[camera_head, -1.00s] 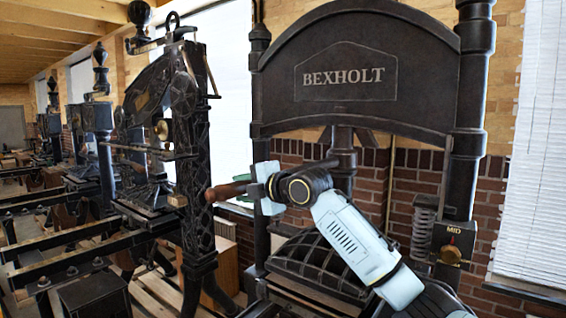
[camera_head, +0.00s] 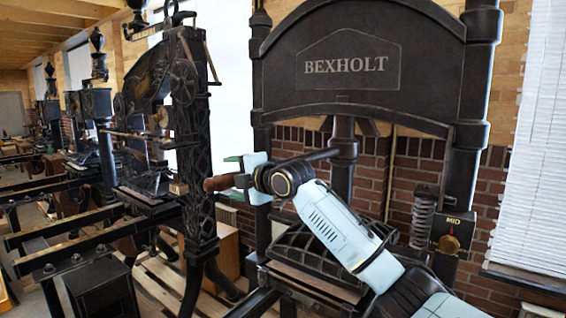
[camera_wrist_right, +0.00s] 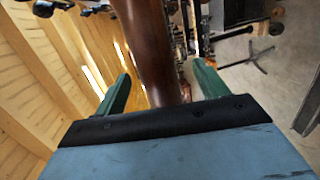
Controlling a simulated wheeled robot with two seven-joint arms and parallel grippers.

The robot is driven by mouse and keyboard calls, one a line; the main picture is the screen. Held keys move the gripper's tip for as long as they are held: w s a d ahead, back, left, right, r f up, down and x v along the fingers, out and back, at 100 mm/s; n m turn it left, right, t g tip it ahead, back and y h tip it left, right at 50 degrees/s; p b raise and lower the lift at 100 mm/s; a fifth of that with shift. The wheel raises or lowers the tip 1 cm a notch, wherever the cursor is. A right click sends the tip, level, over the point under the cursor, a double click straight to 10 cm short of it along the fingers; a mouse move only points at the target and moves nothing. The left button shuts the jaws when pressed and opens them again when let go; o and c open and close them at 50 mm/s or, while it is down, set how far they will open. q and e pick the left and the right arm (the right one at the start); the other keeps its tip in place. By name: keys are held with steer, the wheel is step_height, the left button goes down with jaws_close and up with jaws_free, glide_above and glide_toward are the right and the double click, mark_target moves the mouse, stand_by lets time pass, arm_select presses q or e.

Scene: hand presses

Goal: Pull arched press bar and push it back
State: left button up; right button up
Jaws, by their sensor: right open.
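The press bar is a dark rod (camera_head: 308,157) running left from the central column of the BEXHOLT press (camera_head: 345,66) to a brown wooden handle (camera_head: 218,183). My right gripper (camera_head: 236,180) is at that handle, its fingers around the wood. The handle (camera_wrist_right: 155,50) also shows in the right wrist view, passing between the two green fingers of the right gripper (camera_wrist_right: 160,88). Gaps show beside the handle, so the jaws are open around it. Part of the bar is hidden behind my right wrist. My left gripper is not in view.
A second dark press (camera_head: 185,130) stands close on the left, with more presses behind it. A dial box marked MID (camera_head: 452,237) and a coil spring (camera_head: 423,222) sit on the right post. A brick wall and blinds (camera_head: 535,160) are behind.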

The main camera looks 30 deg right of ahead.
steer(key=shift+o, duration=0.6)
steer(key=shift+s+d+r, duration=0.1)
steer(key=shift+s+d, duration=0.05)
steer(key=shift+s, duration=0.05)
steer(key=p+v, duration=0.1)
steer(key=v, duration=0.8)
